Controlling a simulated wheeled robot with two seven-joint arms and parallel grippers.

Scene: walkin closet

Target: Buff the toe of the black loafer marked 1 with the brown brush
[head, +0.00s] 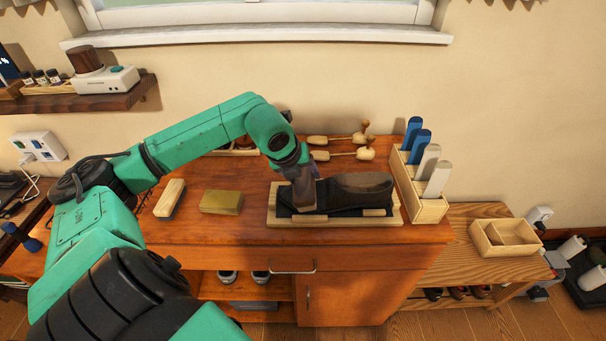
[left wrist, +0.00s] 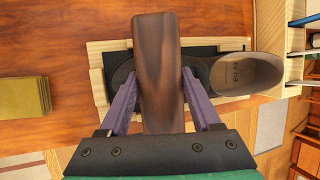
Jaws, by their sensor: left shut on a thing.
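The black loafer (head: 358,189) lies on a wooden tray with a dark mat (head: 272,216) on the cabinet top. Its opening faces right and its toe left; it also shows in the left wrist view (left wrist: 246,74). I cannot make out a number on it. My left gripper (head: 299,174) is shut on the brown brush (left wrist: 158,70), which also shows in the head view (head: 304,191). The brush is over the toe and hides part of it. I cannot tell for certain whether bristles touch the leather. My right gripper is not in view.
A pale wooden brush (head: 170,198) and an olive block (head: 221,202) lie left of the tray. Wooden-handled tools (head: 340,154) lie behind it. A wooden box (head: 428,208) with blue and grey upright pieces stands close on the right. The cabinet top's front strip is clear.

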